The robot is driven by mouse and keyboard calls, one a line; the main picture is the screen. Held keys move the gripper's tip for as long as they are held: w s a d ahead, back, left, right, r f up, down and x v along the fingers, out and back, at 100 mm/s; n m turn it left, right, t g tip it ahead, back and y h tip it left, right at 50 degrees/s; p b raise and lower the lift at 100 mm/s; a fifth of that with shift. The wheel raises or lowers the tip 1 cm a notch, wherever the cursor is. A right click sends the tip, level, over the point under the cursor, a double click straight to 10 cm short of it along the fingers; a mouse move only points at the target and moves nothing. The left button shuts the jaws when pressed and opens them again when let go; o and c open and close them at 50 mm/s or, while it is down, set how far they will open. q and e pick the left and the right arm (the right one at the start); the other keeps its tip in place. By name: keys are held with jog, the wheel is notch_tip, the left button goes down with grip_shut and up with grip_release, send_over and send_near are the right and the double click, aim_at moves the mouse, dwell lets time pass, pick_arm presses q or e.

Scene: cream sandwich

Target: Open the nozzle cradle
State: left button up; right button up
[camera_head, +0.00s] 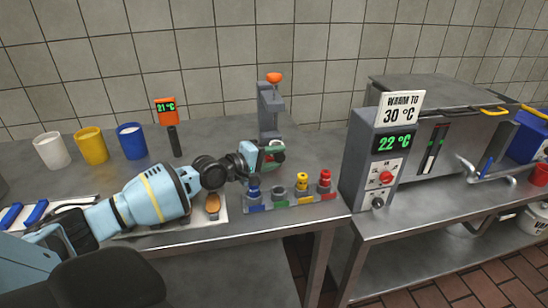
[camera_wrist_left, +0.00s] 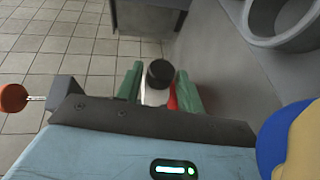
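I cannot tell which is the cradle. My left gripper (camera_head: 275,154) is at the stand's lower part. Its green fingers (camera_wrist_left: 160,88) are apart around a dark round thing (camera_wrist_left: 160,73); whether they grip it is unclear. My right gripper is not in view.
White (camera_head: 52,150), yellow (camera_head: 91,146) and blue (camera_head: 132,141) cups stand at the back left. A brown pastry (camera_head: 212,204) lies left of the rack. A grey heater (camera_head: 372,160) stands on the right table.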

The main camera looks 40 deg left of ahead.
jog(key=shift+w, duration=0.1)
pick_arm(q)
jog(key=shift+s+a+r, duration=0.1)
jog(key=shift+s+a, duration=0.1)
jog(key=shift+s, duration=0.4)
jog(key=p+v, duration=0.1)
jog(key=v, duration=0.4)
jog(key=shift+v, duration=0.75)
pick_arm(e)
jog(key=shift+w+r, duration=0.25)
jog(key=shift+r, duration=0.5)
pick_arm(q)
jog(key=shift+r, duration=0.1)
